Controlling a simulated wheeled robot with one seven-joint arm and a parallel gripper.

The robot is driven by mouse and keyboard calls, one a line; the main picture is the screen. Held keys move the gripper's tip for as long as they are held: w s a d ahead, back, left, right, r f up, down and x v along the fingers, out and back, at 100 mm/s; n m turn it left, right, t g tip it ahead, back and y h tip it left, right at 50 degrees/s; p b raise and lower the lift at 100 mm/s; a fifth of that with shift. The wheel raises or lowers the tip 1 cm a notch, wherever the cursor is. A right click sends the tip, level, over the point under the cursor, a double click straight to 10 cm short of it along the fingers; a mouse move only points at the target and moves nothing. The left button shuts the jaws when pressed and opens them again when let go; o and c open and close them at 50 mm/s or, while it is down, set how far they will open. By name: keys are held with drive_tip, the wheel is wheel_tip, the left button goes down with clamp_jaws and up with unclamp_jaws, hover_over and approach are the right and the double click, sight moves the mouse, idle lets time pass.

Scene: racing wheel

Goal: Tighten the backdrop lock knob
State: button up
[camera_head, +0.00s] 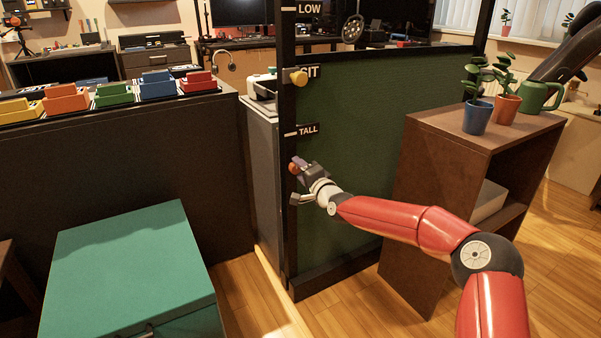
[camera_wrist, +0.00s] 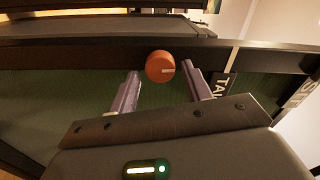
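An orange-red round knob (camera_head: 293,169) with a pale line on its face sits on the black side post of the green backdrop (camera_head: 360,130), a little below the TALL mark. In the wrist view the knob (camera_wrist: 160,67) shows at the fingertips. My gripper (camera_head: 299,164) is at the post, right by the knob. Its two purple fingers, seen in the wrist view (camera_wrist: 161,73), are spread, one on each side of the knob, with a visible gap to each. Whether the tips reach past the knob's face is hard to tell. A yellow knob (camera_head: 298,77) sits higher on the post by the SIT label.
A brown shelf (camera_head: 440,190) with potted plants (camera_head: 477,115) and a green watering can (camera_head: 538,97) stands right of my arm. A teal cabinet (camera_head: 130,260) stands at lower left. A dark counter (camera_head: 120,150) with coloured bins is behind it. Some wooden floor is clear.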

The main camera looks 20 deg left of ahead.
drive_tip(key=shift+o, duration=0.2)
drive_tip(key=shift+s+a, duration=0.1)
drive_tip(key=shift+s, duration=0.05)
drive_tip(key=v, duration=0.7)
drive_tip(key=shift+s+d, duration=0.15)
drive_tip(key=shift+d, duration=0.2)
